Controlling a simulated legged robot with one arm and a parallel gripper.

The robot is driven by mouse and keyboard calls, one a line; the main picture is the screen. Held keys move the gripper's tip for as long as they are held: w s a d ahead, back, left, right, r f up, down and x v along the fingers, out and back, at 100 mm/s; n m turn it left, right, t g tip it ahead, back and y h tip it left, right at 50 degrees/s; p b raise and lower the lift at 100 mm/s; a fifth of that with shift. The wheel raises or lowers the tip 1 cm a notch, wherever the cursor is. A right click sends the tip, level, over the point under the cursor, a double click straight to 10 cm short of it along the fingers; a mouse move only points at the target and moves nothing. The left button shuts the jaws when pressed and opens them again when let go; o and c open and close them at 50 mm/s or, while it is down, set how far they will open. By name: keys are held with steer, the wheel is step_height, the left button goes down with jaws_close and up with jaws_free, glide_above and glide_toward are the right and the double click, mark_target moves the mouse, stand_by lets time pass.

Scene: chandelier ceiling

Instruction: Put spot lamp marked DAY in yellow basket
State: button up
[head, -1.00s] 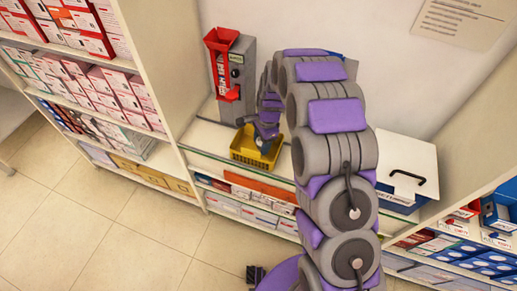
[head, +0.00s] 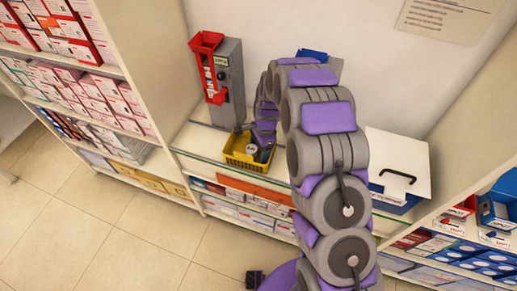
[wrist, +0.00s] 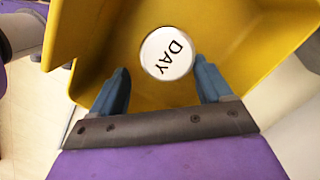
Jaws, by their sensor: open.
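The spot lamp marked DAY (wrist: 167,53) shows as a round white face with black letters in the wrist view. It is inside the yellow basket (wrist: 95,25), near the basket's inner wall. My gripper (wrist: 162,72) is open, with one blue-grey finger on each side of the lamp. A gap shows at the left finger; the right fingertip is very close to the lamp's edge, and I cannot tell if they touch. In the head view the yellow basket (head: 236,161) stands on the counter, with a small pale disc visible in it beside my gripper (head: 263,153).
A grey machine with a red chute (head: 228,85) stands behind the basket. A white-lidded blue box (head: 400,165) is to the right on the counter (head: 195,140). Stocked shelves (head: 95,100) flank both sides.

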mark_target(250, 148)
steer(key=a+r, duration=0.1)
steer(key=r, duration=0.1)
steer(key=a+r+p, duration=0.1)
steer(key=r, duration=0.1)
steer(key=shift+w+a, duration=0.15)
steer(key=shift+a, duration=0.25)
steer(key=s+d+r+n+p, duration=0.15)
steer(key=s+d+r, duration=0.25)
steer(key=r, duration=0.4)
steer(key=s+d+r+n+p, duration=0.15)
steer(key=s+d+r, duration=0.25)
steer(key=r, duration=0.5)
steer(key=s+d+r+n, duration=0.2)
steer(key=s+n, duration=0.1)
steer(key=s, duration=0.7)
steer(key=s+d+r+n+h, duration=0.1)
steer(key=s+d+r+n, duration=0.1)
steer(key=s, duration=0.8)
steer(key=s+d+r+n+g, duration=0.1)
steer(key=s+r+n, duration=0.3)
steer(key=s, duration=0.7)
steer(key=shift+d+n+h+b, duration=0.3)
steer(key=shift+d+n+b, duration=0.2)
steer(key=shift+d, duration=0.25)
